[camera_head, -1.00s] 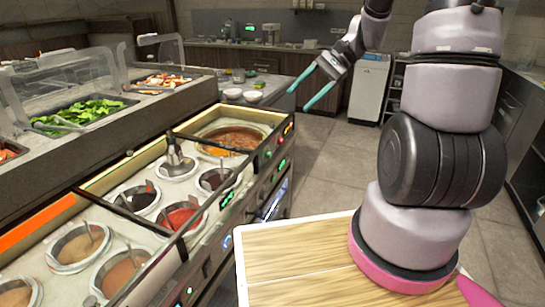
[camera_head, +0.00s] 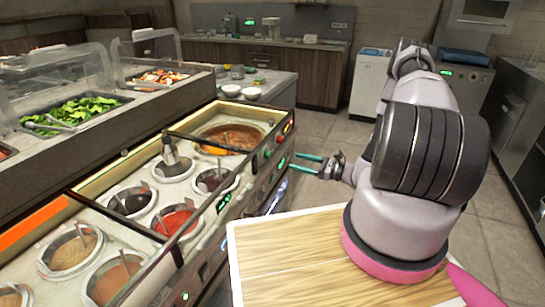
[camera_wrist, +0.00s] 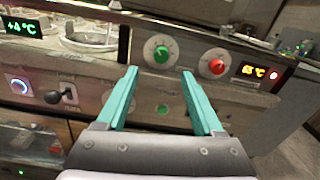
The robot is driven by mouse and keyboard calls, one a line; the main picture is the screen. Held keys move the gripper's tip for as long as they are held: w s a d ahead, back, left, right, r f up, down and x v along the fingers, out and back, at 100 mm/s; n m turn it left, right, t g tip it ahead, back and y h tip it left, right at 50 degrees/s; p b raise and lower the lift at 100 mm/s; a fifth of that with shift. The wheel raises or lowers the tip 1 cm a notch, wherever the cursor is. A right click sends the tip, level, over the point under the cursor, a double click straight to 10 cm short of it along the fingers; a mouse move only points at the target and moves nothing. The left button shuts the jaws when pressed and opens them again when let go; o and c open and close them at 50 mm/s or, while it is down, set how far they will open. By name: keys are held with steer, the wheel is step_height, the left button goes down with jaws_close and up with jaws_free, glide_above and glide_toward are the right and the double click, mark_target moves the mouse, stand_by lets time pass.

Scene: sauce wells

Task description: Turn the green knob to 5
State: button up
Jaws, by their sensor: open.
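The green knob (camera_wrist: 161,54) sits on the front panel of the sauce counter, with dial marks around it too small to read. In the wrist view it lies ahead of my gripper (camera_wrist: 159,76), roughly centred beyond the two teal fingertips. My gripper is open and empty, and a gap shows between the fingers and the knob. In the head view my gripper (camera_head: 302,164) points left toward the counter front, just short of the panel. The green knob also shows small in the head view (camera_head: 267,153).
A red knob (camera_wrist: 217,67) is right of the green one, beside an orange display (camera_wrist: 254,72). A black lever (camera_wrist: 54,98) and a lit round button (camera_wrist: 18,85) are on the lower left. Sauce wells (camera_head: 229,137) lie behind the panel. Floor behind the gripper is clear.

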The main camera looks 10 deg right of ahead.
mark_target(268, 154)
steer(key=shift+t, duration=0.3)
steer(key=x, duration=0.7)
steer(key=f+x, duration=0.1)
steer(key=x, duration=0.2)
steer(key=shift+w+a+f, duration=0.1)
steer(key=shift+w+a, duration=0.15)
steer(key=shift+a, duration=0.05)
jaws_close()
steer(key=shift+m, duration=0.3)
